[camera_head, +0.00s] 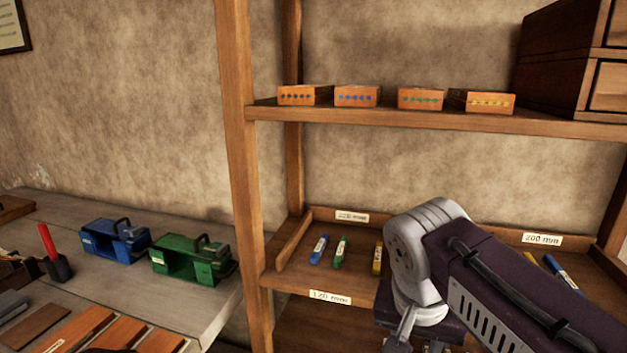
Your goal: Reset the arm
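My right arm (500,285) comes in from the lower right and reaches in front of the wooden shelf (375,122). Its wrist bends downward, and my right gripper (416,343) is at the bottom edge, in front of the lower shelf level. The fingertips are cut off by the frame, so I cannot tell whether it is open or shut, and no held object shows. My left gripper is not in view.
Blue (319,249), green (340,252) and yellow (377,258) sticks lie in the lower tray; my arm hides part of it. Another blue stick (562,272) lies right. A blue case (114,241) and green case (190,260) stand on the left bench (75,217).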

